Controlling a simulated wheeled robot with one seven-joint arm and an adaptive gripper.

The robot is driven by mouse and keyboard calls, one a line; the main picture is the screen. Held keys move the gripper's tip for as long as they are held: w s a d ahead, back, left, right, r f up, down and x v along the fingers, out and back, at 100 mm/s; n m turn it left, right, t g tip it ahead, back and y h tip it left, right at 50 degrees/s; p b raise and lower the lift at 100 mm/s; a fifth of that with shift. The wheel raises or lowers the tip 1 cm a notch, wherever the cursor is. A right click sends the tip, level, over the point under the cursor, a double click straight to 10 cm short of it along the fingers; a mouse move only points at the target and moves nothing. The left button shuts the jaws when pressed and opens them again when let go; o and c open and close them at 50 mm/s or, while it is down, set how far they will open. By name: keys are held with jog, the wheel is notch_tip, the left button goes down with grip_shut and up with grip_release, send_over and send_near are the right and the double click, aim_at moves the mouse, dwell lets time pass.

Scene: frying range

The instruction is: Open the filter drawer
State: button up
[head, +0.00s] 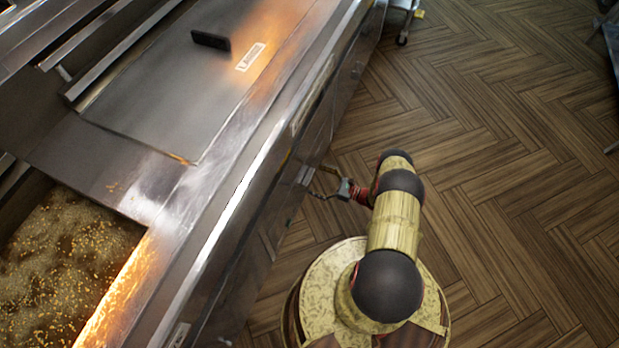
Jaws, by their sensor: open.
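The steel frying range fills the left side of the head view, and its dark front face (262,225) is seen steeply from above. No separate filter drawer can be made out for certain on this foreshortened front. A small pale piece (303,175) on the front could be part of a handle, but I cannot tell. My gripper (320,182) is open, its two thin fingers pointing left at the front face, close to this piece. Nothing shows between the fingers. Whether they touch the front cannot be told.
A fryer vat with bubbling oil and golden bits (60,255) is at the lower left. A steel lid with a black handle (210,40) lies on the range top. A wheeled stand (403,22) is at the top. The wooden floor (510,150) at right is mostly clear.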

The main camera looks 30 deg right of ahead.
aim_at(310, 176)
jog(key=shift+x, duration=1.65)
jog(key=shift+c, duration=0.7)
jog(key=c, duration=1.5)
jog(key=shift+c, duration=0.2)
